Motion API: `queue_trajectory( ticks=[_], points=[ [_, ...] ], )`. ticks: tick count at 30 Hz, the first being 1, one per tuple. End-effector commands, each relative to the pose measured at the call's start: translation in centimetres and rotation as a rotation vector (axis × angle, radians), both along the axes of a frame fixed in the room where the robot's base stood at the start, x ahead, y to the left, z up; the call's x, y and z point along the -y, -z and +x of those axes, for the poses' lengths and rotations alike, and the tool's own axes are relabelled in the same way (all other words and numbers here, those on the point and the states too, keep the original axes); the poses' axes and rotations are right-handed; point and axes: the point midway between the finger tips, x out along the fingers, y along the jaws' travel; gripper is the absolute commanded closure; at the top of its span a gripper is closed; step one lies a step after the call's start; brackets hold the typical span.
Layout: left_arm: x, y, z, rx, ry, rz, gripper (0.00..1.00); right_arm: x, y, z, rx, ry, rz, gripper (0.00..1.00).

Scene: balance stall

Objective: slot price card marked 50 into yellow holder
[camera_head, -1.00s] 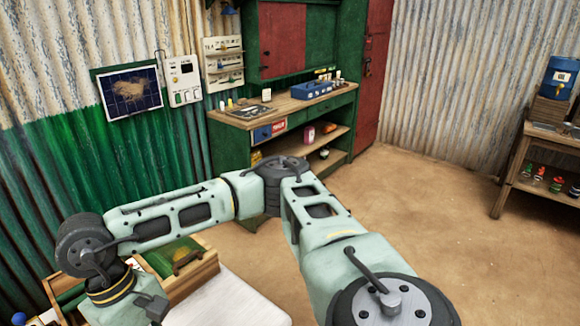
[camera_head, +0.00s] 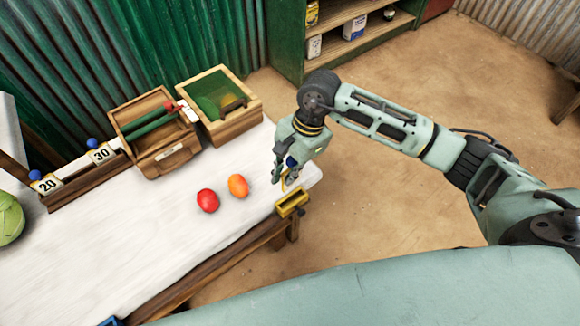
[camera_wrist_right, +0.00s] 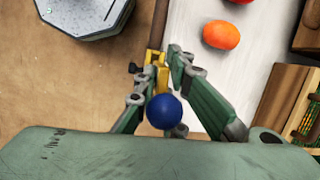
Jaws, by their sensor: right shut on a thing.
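The yellow holder (camera_head: 291,203) sits at the near right corner of the white table. It also shows in the right wrist view (camera_wrist_right: 154,60), just past the fingertips. My right gripper (camera_head: 282,179) is just above the holder, shut on a price card whose blue ball knob (camera_head: 291,161) shows between the fingers. The blue knob (camera_wrist_right: 164,111) is also clear in the right wrist view. The card's face and number are hidden, and I cannot tell whether its lower edge touches or enters the holder. My left gripper is not in view.
Cards marked 20 (camera_head: 46,185) and 30 (camera_head: 101,154) stand in a wooden rack (camera_head: 88,182) at the left. A red fruit (camera_head: 207,201) and an orange fruit (camera_head: 238,186) lie left of the holder. Two wooden boxes stand behind them. A green shelf unit is at the back.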

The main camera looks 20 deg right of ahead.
Motion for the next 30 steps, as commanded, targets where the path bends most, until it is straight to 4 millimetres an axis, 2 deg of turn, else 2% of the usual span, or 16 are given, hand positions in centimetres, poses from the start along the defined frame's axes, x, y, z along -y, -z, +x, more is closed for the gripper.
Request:
queue_trajectory(
  ticks=[6, 14, 30],
  points=[
    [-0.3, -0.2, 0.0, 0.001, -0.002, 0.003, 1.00, 0.1, 1.1, 0.2, 0.005, 0.095, 0.002, 1.00],
    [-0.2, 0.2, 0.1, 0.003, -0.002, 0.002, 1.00, 0.1, 2.0, 0.2, 0.005, 0.093, 0.002, 1.00],
    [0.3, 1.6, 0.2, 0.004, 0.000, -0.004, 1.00, 0.1, 5.2, 0.2, 0.005, 0.091, 0.003, 1.00]
  ],
)
